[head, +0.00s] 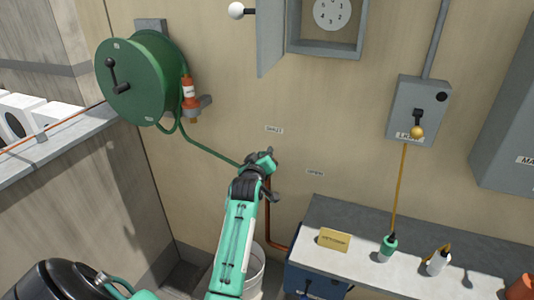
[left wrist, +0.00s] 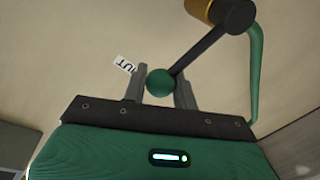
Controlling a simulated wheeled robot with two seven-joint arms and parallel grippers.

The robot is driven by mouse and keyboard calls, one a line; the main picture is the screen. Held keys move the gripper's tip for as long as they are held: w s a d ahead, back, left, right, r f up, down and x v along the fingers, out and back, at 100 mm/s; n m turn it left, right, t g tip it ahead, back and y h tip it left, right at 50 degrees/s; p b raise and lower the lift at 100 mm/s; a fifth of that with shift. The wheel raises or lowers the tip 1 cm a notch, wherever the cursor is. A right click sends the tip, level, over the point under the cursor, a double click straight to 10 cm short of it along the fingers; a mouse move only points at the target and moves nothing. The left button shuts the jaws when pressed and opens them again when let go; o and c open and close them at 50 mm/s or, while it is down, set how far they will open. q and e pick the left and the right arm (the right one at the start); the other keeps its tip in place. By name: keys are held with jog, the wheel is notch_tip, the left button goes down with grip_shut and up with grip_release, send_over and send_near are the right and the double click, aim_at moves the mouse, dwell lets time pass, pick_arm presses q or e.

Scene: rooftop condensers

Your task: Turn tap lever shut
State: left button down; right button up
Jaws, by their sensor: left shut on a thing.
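The tap lever (left wrist: 200,52) is a dark bar with a green ball knob (left wrist: 160,83) at its end. In the left wrist view it runs from a brass tap body (left wrist: 196,10) at the top right down to my fingers. My left gripper (left wrist: 162,86) is shut on the green knob, with one finger on each side. In the head view my left gripper (head: 267,160) is at the wall and mostly hides the tap and lever. The SHUT label (head: 274,130) is just above it, and the OPEN label (head: 315,172) is to its right. My right gripper is not in view.
A green hose reel (head: 140,78) hangs on the left wall, its hose (head: 205,153) running to the tap. A copper pipe (head: 270,225) drops below. A grey-white bench (head: 350,268) stands at the lower right. An open grey cabinet (head: 325,50) and switch box (head: 417,100) are above.

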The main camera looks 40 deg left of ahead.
pick_arm(q)
jog(key=c, duration=1.1)
grip_release()
jog(key=shift+a, duration=0.1)
jog(key=shift+s+d+f, duration=0.1)
jog(key=shift+s+d, duration=0.15)
jog(key=shift+s, duration=0.25)
jog(key=b+v, duration=0.3)
jog(key=v, duration=0.9)
jog(key=shift+s+d, duration=0.2)
jog(key=shift+s, duration=0.15)
